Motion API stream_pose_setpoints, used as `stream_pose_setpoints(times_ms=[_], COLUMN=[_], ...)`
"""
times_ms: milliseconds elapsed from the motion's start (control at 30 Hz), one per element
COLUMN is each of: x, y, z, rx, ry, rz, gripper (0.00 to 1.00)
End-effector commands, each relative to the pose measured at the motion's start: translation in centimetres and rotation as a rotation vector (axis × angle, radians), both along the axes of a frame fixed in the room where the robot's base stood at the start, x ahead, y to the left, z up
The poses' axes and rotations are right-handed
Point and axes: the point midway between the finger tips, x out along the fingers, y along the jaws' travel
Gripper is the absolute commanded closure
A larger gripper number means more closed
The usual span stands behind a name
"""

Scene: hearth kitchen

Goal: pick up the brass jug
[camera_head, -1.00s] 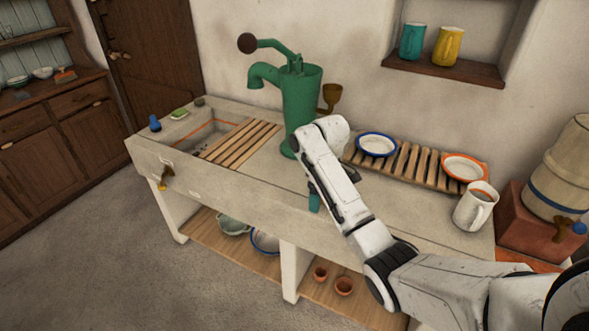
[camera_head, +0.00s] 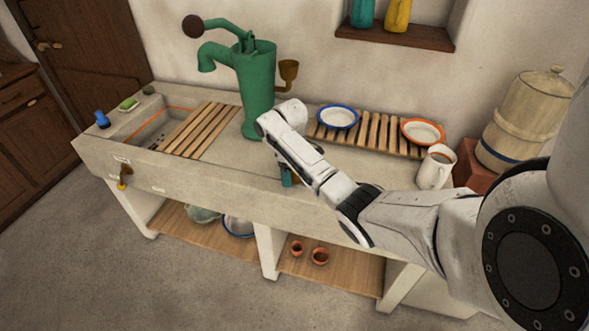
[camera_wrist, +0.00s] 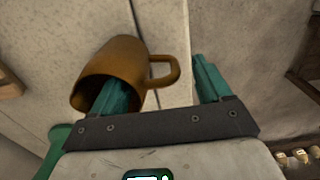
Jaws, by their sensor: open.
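The brass jug (camera_wrist: 122,62) shows in the wrist view at the upper left, with its mouth towards the lower left and its handle to the right. My gripper (camera_wrist: 162,85) is open. Its left teal finger overlaps the jug at the mouth; I cannot tell whether it is inside or in front. The right finger is beyond the handle, with a gap, so the handle lies between the fingers. In the head view my gripper (camera_head: 287,177) is low over the counter's front, with one teal fingertip showing. The jug is not visible there, probably behind my arm.
The green pump (camera_head: 256,90) with a brass cup (camera_head: 288,70) stands behind my wrist. A blue-rimmed bowl (camera_head: 338,117) and an orange-rimmed bowl (camera_head: 422,131) sit on a slatted rack. A white mug (camera_head: 436,168) is at the right. The stone counter (camera_head: 222,163) left of my gripper is clear.

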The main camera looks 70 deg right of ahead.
Motion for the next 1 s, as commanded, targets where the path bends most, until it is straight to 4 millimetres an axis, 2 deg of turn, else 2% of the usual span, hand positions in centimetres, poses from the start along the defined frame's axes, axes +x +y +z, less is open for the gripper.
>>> stream_pose_setpoints(times_ms=[100,200,433,1000], x=[0.0,0.0,0.0,0.0], y=[0.0,0.0,0.0,0.0], z=[-1.5,-2.1,-2.3,-2.3], rx=[0.001,0.000,0.000,-0.001], ry=[0.001,-0.001,-0.001,-0.001], rz=[0.001,0.000,0.001,0.001], gripper=[0.22,0.22,0.22,0.76])
